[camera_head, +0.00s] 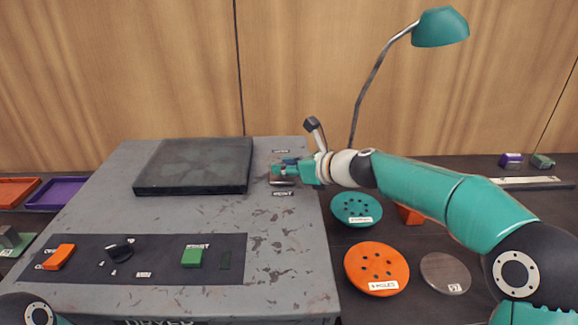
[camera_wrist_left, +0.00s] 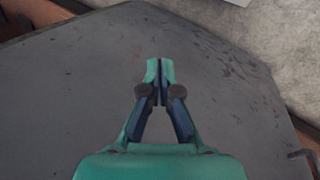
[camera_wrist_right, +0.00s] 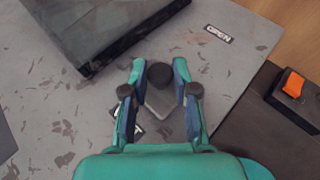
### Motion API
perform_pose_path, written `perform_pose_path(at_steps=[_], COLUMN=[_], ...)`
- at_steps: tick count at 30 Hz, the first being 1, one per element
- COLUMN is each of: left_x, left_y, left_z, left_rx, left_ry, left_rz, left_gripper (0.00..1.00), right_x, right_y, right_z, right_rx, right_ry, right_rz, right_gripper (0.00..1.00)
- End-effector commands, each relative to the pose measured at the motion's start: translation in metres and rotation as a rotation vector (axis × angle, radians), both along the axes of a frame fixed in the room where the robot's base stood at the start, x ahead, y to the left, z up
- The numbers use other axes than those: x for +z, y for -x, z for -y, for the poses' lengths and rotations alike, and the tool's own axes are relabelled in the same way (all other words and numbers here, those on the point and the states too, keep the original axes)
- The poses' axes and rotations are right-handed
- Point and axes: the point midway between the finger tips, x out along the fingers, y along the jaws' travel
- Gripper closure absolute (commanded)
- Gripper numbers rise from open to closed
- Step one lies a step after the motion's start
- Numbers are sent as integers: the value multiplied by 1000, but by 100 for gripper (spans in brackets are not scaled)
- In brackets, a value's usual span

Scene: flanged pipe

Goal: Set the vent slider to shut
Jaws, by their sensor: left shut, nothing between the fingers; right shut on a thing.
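The vent slider's dark round knob (camera_wrist_right: 160,75) sits on a grey plate in the right wrist view, between my right gripper's fingers (camera_wrist_right: 160,72). The fingers are shut on it. An OPEN label (camera_wrist_right: 219,34) lies up and to the right of the knob. Another label (camera_wrist_right: 139,130) is mostly hidden behind the left finger. In the head view my right gripper (camera_head: 285,168) is at the right part of the grey panel and covers most of the slider. One label (camera_head: 283,194) shows just in front of it. My left gripper (camera_wrist_left: 160,88) is shut and empty above a grey surface.
A dark raised plate (camera_head: 195,165) lies on the panel left of the slider. A dark strip (camera_head: 160,273) in front holds an orange block (camera_head: 59,257) and a green block (camera_head: 192,257). Teal (camera_head: 356,209) and orange (camera_head: 377,268) discs lie right. A lamp (camera_head: 440,27) stands behind.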

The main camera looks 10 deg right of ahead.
Motion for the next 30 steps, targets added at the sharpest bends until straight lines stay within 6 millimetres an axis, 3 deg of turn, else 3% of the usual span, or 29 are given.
perform_pose_path(at_steps=[2,3,6,20,30], left_x=[0,0,0,1,1], left_y=[0,0,0,0,0], left_z=[0,0,0,0,0], left_rx=[0,0,0,0,0], left_ry=[0,0,0,0,0], left_rz=[0,0,0,0,0], left_gripper=[100,100,100,100,100], right_x=[-2,-3,-3,2,25], right_y=[2,2,2,7,51], right_z=[-1,-1,-2,4,40], right_rx=[8,8,8,5,4], right_ry=[1,1,1,1,1], right_rz=[-7,-7,-7,-4,-3], right_gripper=[100,67,50,49,49])
